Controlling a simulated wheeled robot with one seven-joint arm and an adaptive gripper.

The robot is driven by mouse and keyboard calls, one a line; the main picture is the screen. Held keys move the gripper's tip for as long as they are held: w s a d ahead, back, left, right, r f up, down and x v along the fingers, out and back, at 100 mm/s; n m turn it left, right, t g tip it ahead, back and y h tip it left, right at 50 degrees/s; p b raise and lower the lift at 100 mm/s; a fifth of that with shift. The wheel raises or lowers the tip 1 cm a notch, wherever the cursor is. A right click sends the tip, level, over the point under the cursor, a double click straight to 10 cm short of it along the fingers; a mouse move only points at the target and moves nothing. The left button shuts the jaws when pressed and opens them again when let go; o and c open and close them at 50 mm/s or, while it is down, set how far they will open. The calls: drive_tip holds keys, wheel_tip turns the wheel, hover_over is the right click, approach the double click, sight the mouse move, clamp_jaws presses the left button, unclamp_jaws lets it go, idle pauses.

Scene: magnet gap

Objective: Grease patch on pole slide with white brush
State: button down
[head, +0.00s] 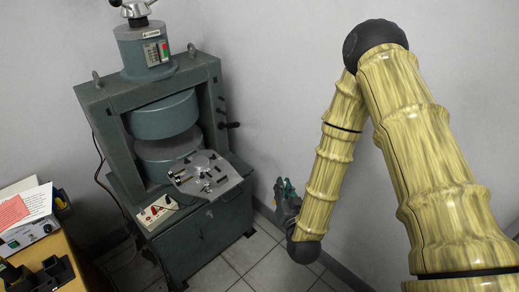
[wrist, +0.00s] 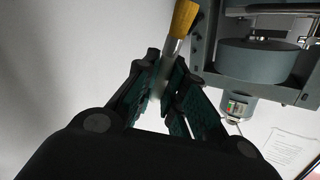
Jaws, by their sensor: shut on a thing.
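My gripper (wrist: 168,75) is shut on a brush (wrist: 181,22) in the wrist view. The brush has a yellow-brown handle pointing up and away and a pale metal band between the fingers; its bristle end is hard to make out. In the head view my gripper (head: 285,188) hangs to the right of the green-grey magnet (head: 150,95), apart from it, and the brush cannot be made out there. The magnet has an upper pole (head: 163,115) and a lower pole (head: 166,152) with a gap between. No grease patch can be told on the slide.
A grey plate (head: 233,184) with small dark parts juts out in front of the lower pole. Black knobs stick out on the magnet's right side. A wooden bench (head: 62,252) with an instrument box (head: 28,218) stands at left. Tiled floor (head: 240,252) is free between magnet and gripper.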

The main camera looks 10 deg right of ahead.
drive_tip(key=w+a+r+n+g+y+b, duration=0.1)
drive_tip(key=w+a+r+n+y+b, duration=0.2)
drive_tip(key=w+a+n+y+b, duration=0.3)
drive_tip(key=w+a+r+n+g+y+b, duration=0.2)
drive_tip(key=w+a+r+n+y+b, duration=0.1)
drive_tip(key=w+a+n+y+b, duration=0.3)
drive_tip(key=shift+w+a+r+y+b, duration=0.35)
drive_tip(key=shift+w+a+y+b, duration=0.85)
drive_tip(key=shift+y+b, duration=0.6)
drive_tip(key=shift+s, duration=0.2)
drive_tip(key=shift+f+b, duration=1.6)
drive_tip(key=shift+f, duration=1.15)
drive_tip(key=shift+f, duration=0.35)
drive_tip(key=shift+w, duration=0.1)
drive_tip(key=shift+w+a, duration=0.65)
drive_tip(key=shift+w, duration=0.15)
